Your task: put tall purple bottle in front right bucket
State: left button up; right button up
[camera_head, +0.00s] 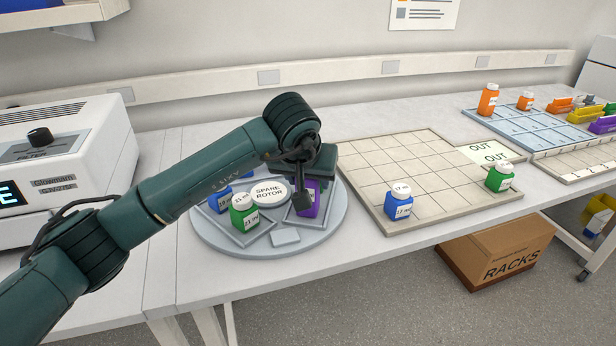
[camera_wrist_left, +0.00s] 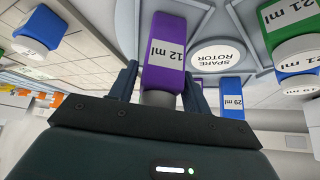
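The purple bottle, labelled 12 ml, stands between the fingers of my left gripper (camera_wrist_left: 165,90); its body (camera_wrist_left: 166,45) fills the middle of the left wrist view, cap toward the gripper. In the head view the purple bottle (camera_head: 314,198) is at the front right bucket (camera_head: 291,217) of the round grey rotor (camera_head: 342,212), partly hidden by my left gripper (camera_head: 305,192). The fingers lie close along both sides of the bottle. I cannot tell whether its base touches the bucket floor. My right gripper is not in view.
A green bottle (camera_head: 243,214) and a blue bottle (camera_head: 221,201) stand in the rotor's left buckets, around the SPARE ROTOR disc (camera_head: 268,191). The grid mat (camera_head: 430,170) at right holds a blue bottle (camera_head: 399,203) and a green bottle (camera_head: 499,178). A white machine (camera_head: 75,150) stands at left.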

pick_arm(q)
jog(key=shift+o, duration=1)
jog(key=shift+s+r, duration=0.15)
jog(key=shift+r, duration=0.3)
jog(key=v, duration=1.1)
jog(key=shift+s, duration=0.15)
